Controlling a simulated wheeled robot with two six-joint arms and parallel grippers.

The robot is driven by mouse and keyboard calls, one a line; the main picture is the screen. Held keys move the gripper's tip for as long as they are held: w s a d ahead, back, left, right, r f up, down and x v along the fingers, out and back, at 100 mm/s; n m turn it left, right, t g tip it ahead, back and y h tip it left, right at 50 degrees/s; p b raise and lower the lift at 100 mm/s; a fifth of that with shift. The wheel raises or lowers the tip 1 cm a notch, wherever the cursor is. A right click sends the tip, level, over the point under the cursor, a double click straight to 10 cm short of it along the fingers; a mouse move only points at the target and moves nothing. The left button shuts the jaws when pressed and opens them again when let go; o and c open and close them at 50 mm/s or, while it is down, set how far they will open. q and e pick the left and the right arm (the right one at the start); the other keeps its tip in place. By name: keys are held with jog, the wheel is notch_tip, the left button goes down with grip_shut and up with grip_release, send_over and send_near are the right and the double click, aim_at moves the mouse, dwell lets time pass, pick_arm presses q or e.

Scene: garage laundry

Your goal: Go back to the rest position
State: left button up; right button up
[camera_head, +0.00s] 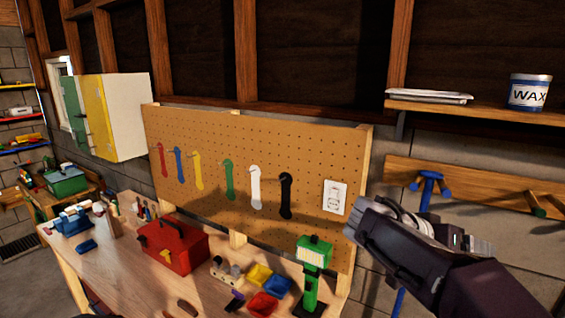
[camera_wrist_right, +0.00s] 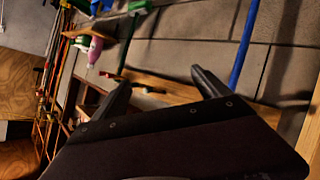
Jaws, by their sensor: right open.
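My right arm comes in from the lower right in the head view. Its gripper (camera_head: 362,218) is raised in front of the wall, just right of the pegboard (camera_head: 220,150). In the right wrist view the two dark fingers of this gripper (camera_wrist_right: 160,86) stand wide apart with nothing between them. The gripper is open and empty. My left arm and gripper do not show in either view.
A workbench (camera_head: 120,245) holds a red toolbox (camera_head: 175,248), small coloured bins (camera_head: 262,303) and a green lamp-like tool (camera_head: 312,252). A shelf (camera_head: 480,108) carries a WAX can (camera_head: 529,92). A blue-handled tool (camera_head: 428,186) hangs beside my right gripper.

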jog(key=s+a+f+n+g+y+b, duration=0.1)
jog(key=s+f+n+g+y+b, duration=0.15)
jog(key=f, duration=1.05)
jog(key=s+a+f+n+g+y+b, duration=0.1)
jog(key=s+a+f+y, duration=0.2)
jog(key=f, duration=0.9)
pick_arm(q)
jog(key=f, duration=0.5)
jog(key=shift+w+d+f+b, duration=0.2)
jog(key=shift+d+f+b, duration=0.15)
jog(key=shift+b, duration=0.05)
pick_arm(e)
jog(key=s+a+f+n+t+y, duration=0.1)
jog(key=s+a+f+n+y, duration=0.3)
jog(key=a+f, duration=0.7)
jog(key=s+f+y, duration=0.1)
jog(key=s+y, duration=0.1)
jog(key=y, duration=0.1)
jog(key=shift+s+a+f+n, duration=0.15)
jog(key=shift+a+f+n, duration=0.2)
